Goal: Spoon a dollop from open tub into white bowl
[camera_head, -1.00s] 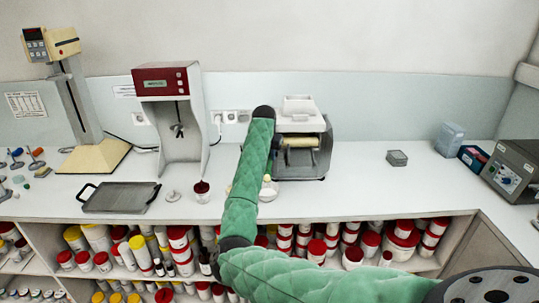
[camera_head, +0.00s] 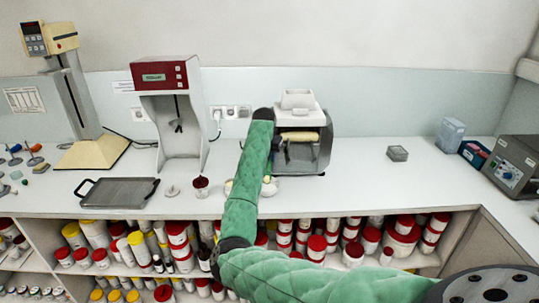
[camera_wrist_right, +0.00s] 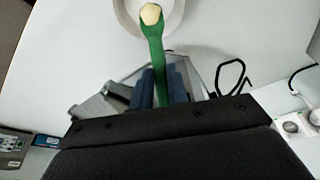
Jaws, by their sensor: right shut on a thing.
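My right gripper (camera_wrist_right: 160,78) is shut on a green spoon (camera_wrist_right: 157,50). The spoon's tip carries a cream-coloured dollop (camera_wrist_right: 150,14). In the right wrist view the tip overlaps the white bowl (camera_wrist_right: 179,28); I cannot tell its height above it. In the head view the bowl (camera_head: 271,189) shows beside my green-sleeved right arm, which partly hides it. A small white tub (camera_head: 201,192) with a dark red top edge stands left of the arm, apparently the open tub. My left gripper is out of view.
A white lid-like disc (camera_head: 172,191) and a grey tray (camera_head: 117,193) lie left of the tub. The red-topped mixer (camera_head: 164,75) and a roller mill (camera_head: 312,160) stand behind. The counter right of the mill is mostly clear.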

